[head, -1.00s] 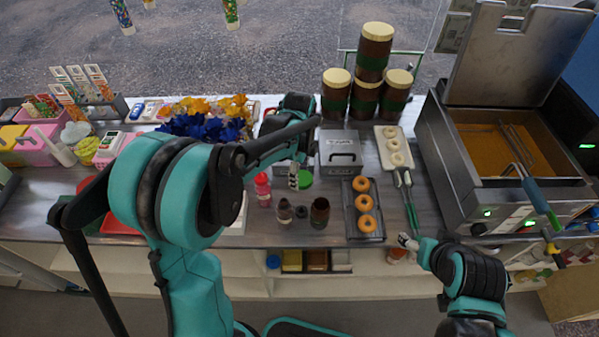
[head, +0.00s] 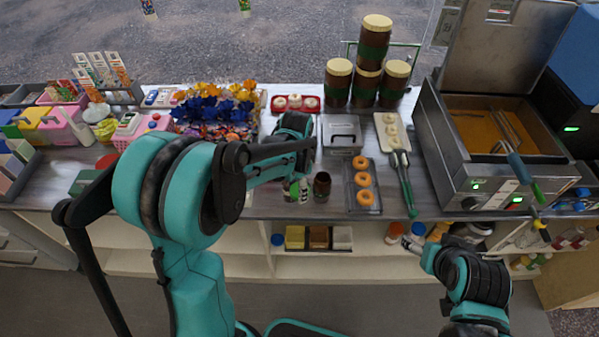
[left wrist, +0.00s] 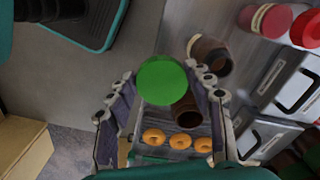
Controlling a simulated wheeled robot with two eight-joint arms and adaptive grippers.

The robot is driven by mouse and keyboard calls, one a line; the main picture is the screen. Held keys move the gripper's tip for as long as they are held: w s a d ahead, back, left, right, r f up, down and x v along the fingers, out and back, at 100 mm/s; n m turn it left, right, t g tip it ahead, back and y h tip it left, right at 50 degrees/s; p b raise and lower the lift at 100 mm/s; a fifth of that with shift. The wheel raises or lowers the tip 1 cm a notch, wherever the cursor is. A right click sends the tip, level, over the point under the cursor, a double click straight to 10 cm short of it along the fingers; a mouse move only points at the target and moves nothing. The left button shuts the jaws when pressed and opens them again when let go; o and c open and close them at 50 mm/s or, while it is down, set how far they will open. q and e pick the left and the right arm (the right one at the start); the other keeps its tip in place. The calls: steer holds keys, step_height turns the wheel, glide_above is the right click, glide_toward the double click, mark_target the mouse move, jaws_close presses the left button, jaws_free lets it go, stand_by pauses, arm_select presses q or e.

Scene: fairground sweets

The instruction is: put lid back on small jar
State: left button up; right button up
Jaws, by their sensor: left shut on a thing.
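A round green lid (left wrist: 162,82) is in my left gripper (left wrist: 164,90), between its two fingers in the left wrist view. In the head view my left gripper (head: 297,190) is over the counter's front part, left of an open dark brown jar (head: 321,186), with a bit of green at its fingers. The left wrist view shows this dark jar (left wrist: 187,112) and another open brown jar (left wrist: 208,55) with a pale label. I cannot tell which is the small jar. My right gripper (head: 408,241) is empty near the counter's front edge; its opening is unclear.
A tray of ring doughnuts (head: 365,180) lies right of the dark jar. A silver box (head: 342,133) stands behind. Green-handled tongs (head: 408,190) and a fryer (head: 500,150) are at the right. Stacked brown jars (head: 368,75) stand at the back.

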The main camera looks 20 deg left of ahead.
arm_select(q)
steer(key=f+n, duration=0.1)
steer(key=n, duration=0.1)
steer(key=s+f+n+b, duration=0.1)
steer(key=f+n, duration=0.1)
steer(key=f+n+b, duration=0.1)
steer(key=n, duration=0.1)
steer(key=shift+s+a+f, duration=0.3)
steer(key=shift+s+a, duration=0.05)
steer(key=shift+s, duration=0.05)
steer(key=f+n+b, duration=0.1)
steer(key=f, duration=0.1)
steer(key=f+n+b, duration=0.1)
steer(key=f+b, duration=0.1)
steer(key=f+n+b, duration=0.1)
steer(key=f+b, duration=0.1)
steer(key=shift+s+a+f, duration=0.15)
steer(key=shift+s+f, duration=0.15)
steer(key=shift+s, duration=0.1)
steer(key=shift+r, duration=0.1)
arm_select(e)
step_height(320, 180, down, 7)
steer(key=shift+f, duration=0.15)
steer(key=shift+c, duration=0.3)
